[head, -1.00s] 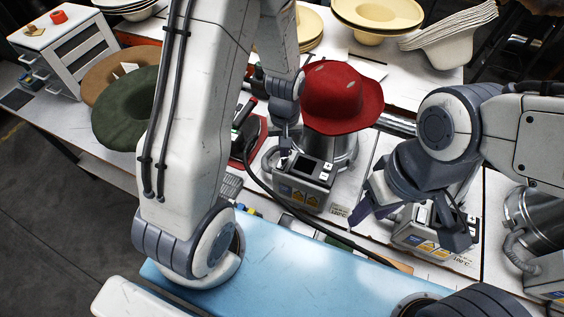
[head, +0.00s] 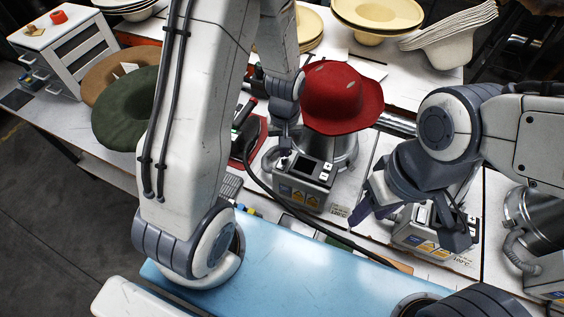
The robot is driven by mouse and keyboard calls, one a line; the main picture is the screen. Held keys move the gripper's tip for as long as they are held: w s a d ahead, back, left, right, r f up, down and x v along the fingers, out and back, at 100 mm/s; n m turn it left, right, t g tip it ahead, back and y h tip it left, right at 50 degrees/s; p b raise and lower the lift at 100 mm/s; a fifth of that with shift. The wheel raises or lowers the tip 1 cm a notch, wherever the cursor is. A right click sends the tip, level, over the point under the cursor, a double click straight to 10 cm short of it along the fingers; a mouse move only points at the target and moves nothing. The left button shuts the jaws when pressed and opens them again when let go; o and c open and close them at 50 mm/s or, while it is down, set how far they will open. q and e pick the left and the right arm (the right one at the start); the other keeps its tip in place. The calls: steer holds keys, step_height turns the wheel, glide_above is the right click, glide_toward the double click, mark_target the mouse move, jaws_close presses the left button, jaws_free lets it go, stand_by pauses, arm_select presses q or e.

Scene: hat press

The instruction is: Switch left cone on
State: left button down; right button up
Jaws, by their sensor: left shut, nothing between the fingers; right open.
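The left cone (head: 300,193) is a grey metal machine with a dark display and buttons on its sloped front panel. A red hat (head: 340,97) sits on top of it and hides most of the cone. My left gripper (head: 284,157) is shut and empty, pointing down at the left part of the front panel, beside the display. It covers whatever lies under its tips, and I cannot tell whether they touch. My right gripper (head: 412,222) is open and empty in front of a second cone machine (head: 432,244), partly covering its panel.
A blue padded surface (head: 290,262) lies in front of the machines. A dark cable runs past the left cone. Green (head: 122,108) and brown hats lie at left by a white drawer unit (head: 68,55). Pale hats (head: 377,14) are stacked behind. Another metal machine stands at far right.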

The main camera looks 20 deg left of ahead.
arm_select(q)
steer(key=shift+f+b, duration=0.75)
steer(key=shift+f, duration=0.2)
stand_by(0.7)
step_height(320, 180, up, 7)
steer(key=p, duration=0.6)
steer(key=shift+r, duration=0.1)
steer(key=shift+d, duration=0.1)
stand_by(0.6)
steer(key=s+d+r+m+b, duration=0.3)
steer(key=s+d+m+b, duration=0.2)
steer(key=s, duration=0.4)
steer(key=s+d+r+m+h+b, duration=0.1)
steer(key=s+d+r+m+b, duration=0.2)
steer(key=s+d+m+b, duration=0.2)
steer(key=s+d+m, duration=0.2)
steer(key=s+m, duration=0.1)
steer(key=s, duration=0.1)
steer(key=shift+d, duration=0.15)
steer(key=shift+s, duration=0.1)
